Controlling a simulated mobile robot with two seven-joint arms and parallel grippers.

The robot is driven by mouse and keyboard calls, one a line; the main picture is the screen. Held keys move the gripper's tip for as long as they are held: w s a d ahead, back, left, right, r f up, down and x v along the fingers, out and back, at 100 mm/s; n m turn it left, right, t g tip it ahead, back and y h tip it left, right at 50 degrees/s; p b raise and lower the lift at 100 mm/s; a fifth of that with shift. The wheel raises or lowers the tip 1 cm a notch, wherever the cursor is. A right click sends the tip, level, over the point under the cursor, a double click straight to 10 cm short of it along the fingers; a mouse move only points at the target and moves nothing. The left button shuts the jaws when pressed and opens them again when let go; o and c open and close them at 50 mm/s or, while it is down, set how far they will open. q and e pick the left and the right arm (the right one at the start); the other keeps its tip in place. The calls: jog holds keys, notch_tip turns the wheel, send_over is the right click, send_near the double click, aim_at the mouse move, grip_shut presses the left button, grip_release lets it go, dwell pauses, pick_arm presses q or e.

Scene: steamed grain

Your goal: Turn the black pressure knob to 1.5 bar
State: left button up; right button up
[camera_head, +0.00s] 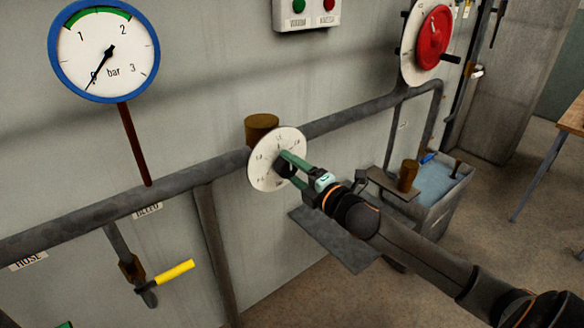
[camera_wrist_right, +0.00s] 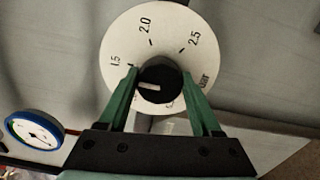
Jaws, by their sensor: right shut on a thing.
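The black pressure knob (camera_wrist_right: 157,84) sits at the centre of a white round dial (camera_wrist_right: 172,22), which also shows on the wall pipe in the head view (camera_head: 262,177). My right gripper (camera_head: 284,163) is shut on the knob, with one green finger on each side in the right wrist view (camera_wrist_right: 160,92). The knob's white line lies nearly level, its left end below the 1.5 label; the left finger hides part of the scale there. Labels 2.0 and 2.5 are readable. A small green bit at the head view's bottom left edge may be my left gripper (camera_head: 65,324).
A blue-rimmed pressure gauge (camera_head: 155,62) reads about 0. A yellow-handled valve (camera_head: 175,271) hangs below the pipe (camera_head: 95,211). A red handwheel (camera_head: 434,38) and a button box (camera_head: 308,12) are on the wall. A water tank (camera_head: 437,183) stands right.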

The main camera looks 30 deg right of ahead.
jog(key=o, duration=1.4)
jog(key=shift+s+d+b, duration=0.15)
jog(key=shift+s+d, duration=0.05)
jog(key=shift+s, duration=1.9)
jog(key=shift+s+d+b, duration=0.15)
jog(key=shift+s, duration=1.9)
jog(key=shift+s+d+b, duration=0.15)
jog(key=shift+s+d, duration=0.05)
jog(key=shift+s, duration=1.9)
